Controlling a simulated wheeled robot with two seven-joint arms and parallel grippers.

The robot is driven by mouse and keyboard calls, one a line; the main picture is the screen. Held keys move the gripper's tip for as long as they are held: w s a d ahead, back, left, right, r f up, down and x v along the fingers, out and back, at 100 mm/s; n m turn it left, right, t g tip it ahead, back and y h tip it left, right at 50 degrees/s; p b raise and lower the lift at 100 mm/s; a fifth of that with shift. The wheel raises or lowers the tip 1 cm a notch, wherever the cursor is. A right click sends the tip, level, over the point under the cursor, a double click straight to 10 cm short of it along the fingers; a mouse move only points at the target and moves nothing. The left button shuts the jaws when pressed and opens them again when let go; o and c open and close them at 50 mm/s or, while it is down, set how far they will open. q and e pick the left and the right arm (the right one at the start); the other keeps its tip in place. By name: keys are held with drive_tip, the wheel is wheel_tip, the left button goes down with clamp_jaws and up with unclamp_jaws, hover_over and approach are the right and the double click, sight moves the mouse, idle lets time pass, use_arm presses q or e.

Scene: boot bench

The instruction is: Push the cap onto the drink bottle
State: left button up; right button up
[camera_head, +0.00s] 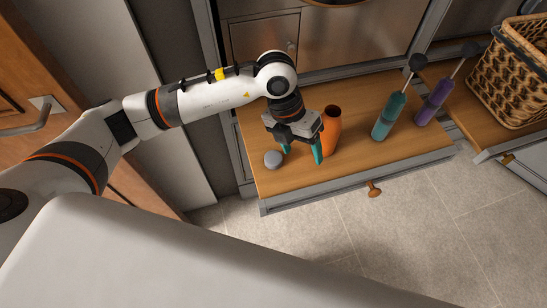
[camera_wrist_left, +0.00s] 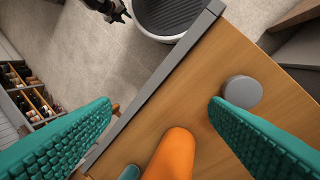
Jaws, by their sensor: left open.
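The orange bottle (camera_head: 331,132) stands on the wooden bench top with a dark open mouth. It also shows at the bottom of the left wrist view (camera_wrist_left: 172,155). The round grey cap (camera_head: 273,159) lies on the bench, left of the bottle, and it shows beside a fingertip in the left wrist view (camera_wrist_left: 243,91). My left gripper (camera_head: 301,151) is open, its teal fingers pointing down between cap and bottle, with nothing held. One finger partly covers the bottle's left side. A dark pronged part at the top of the left wrist view may be my right gripper (camera_wrist_left: 112,10).
A teal bottle (camera_head: 388,117) and a purple bottle (camera_head: 433,104), each with a dark-topped stem, stand right of the orange one. A wicker basket (camera_head: 510,75) is at the far right. The bench front edge (camera_head: 350,184) has a wooden knob. The bench front is clear.

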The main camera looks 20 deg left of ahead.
use_arm(q)
drive_tip(key=w+a+n+y, duration=0.1)
drive_tip(key=w+a+y, duration=0.2)
drive_tip(key=a, duration=0.4)
drive_tip(key=shift+t+y, duration=0.4)
drive_tip(key=p, duration=0.1)
hover_over(273, 157)
wheel_tip(273, 157, down, 7)
drive_tip(key=shift+d+r, duration=0.15)
drive_tip(key=shift+r, duration=0.05)
drive_tip(key=shift+f, duration=0.4)
wheel_tip(273, 157, down, 4)
drive_tip(key=shift+f+p, duration=0.2)
drive_tip(key=shift+p, duration=0.45)
